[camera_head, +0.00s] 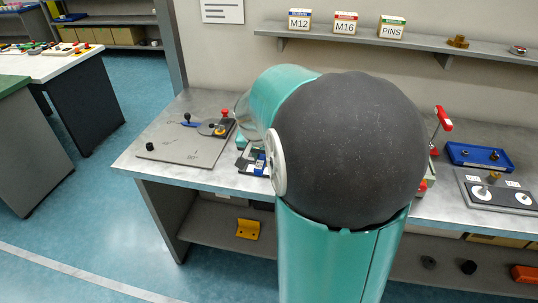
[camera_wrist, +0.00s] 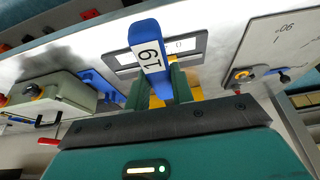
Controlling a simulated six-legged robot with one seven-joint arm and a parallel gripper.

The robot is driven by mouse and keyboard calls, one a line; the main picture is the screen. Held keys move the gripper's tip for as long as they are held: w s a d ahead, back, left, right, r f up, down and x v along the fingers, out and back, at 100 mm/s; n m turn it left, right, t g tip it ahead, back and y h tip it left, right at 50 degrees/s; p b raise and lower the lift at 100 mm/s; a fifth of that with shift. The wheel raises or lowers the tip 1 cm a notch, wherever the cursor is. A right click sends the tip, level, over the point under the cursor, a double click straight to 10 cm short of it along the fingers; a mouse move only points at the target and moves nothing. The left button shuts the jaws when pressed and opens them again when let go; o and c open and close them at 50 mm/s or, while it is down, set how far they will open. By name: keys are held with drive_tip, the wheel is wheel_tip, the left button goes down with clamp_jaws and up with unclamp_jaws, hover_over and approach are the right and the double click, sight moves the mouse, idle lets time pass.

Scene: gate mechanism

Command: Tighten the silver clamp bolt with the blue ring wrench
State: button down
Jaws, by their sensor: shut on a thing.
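In the wrist view, my gripper (camera_wrist: 162,88) is shut on a blue bar-shaped tool (camera_wrist: 143,32) with a white label reading 19, which I take to be the blue ring wrench. Its ring end cannot be made out. The tool stands out from between the green fingers, over a grey slotted frame (camera_wrist: 197,47) on the bench. A yellow part shows beside the fingers. In the head view my own arm hides the gripper. The silver clamp bolt cannot be picked out in either view.
A grey plate (camera_head: 170,153) with a red-knobbed disc (camera_head: 218,127) lies on the bench's left. A red-handled lever (camera_head: 443,118), a blue tray (camera_head: 479,156) and a plate with white dials (camera_head: 500,195) are at right. Labelled boxes (camera_head: 345,23) stand on the shelf above.

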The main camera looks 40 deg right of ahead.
drive_tip(key=shift+w+a, duration=0.2)
drive_tip(key=shift+d+f, duration=0.1)
drive_tip(key=shift+f, duration=2.55)
drive_tip(key=shift+f, duration=1.4)
